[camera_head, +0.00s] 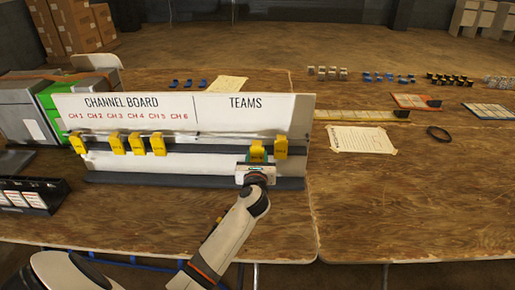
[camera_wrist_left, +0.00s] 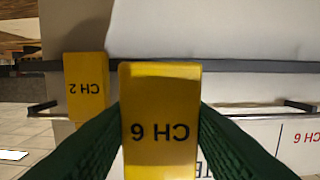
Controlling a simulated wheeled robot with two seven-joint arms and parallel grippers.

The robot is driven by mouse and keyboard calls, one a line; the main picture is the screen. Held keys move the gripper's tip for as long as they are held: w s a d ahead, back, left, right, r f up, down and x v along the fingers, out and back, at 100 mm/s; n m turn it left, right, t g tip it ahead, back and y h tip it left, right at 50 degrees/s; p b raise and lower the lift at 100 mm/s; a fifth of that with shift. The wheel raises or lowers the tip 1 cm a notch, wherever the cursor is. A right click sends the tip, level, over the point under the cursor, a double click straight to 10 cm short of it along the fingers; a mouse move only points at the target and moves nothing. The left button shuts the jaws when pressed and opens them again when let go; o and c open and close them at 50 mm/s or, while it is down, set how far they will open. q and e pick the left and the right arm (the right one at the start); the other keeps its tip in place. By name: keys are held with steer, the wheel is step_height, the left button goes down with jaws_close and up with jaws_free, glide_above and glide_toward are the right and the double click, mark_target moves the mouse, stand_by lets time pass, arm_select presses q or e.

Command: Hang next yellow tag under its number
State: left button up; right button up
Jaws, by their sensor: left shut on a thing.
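The white channel board (camera_head: 215,110) stands on the table, with red labels CH 1 to CH 6 on the left and TEAMS on the right. Yellow tags hang on its rail under CH 1 (camera_head: 78,143), CH 3 (camera_head: 117,144), CH 4 (camera_head: 136,144) and CH 5 (camera_head: 158,145). No tag hangs under CH 2 or CH 6. My left gripper (camera_head: 257,160) is at the TEAMS side, shut on the yellow CH 6 tag (camera_wrist_left: 160,120). I cannot tell whether that tag still touches the rail. The yellow CH 2 tag (camera_head: 281,149) hangs just right of it; it also shows in the left wrist view (camera_wrist_left: 86,88).
A green box (camera_head: 62,112) and grey boxes stand left of the board. A black holder with white cards (camera_head: 30,196) is at front left. A paper sheet (camera_head: 361,140) and a black ring (camera_head: 438,133) lie right of the board. The front right table is clear.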

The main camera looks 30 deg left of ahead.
mark_target(257, 159)
arm_select(q)
steer(key=shift+p+v, duration=0.8)
steer(key=shift+v, duration=1.55)
steer(key=shift+f, duration=0.25)
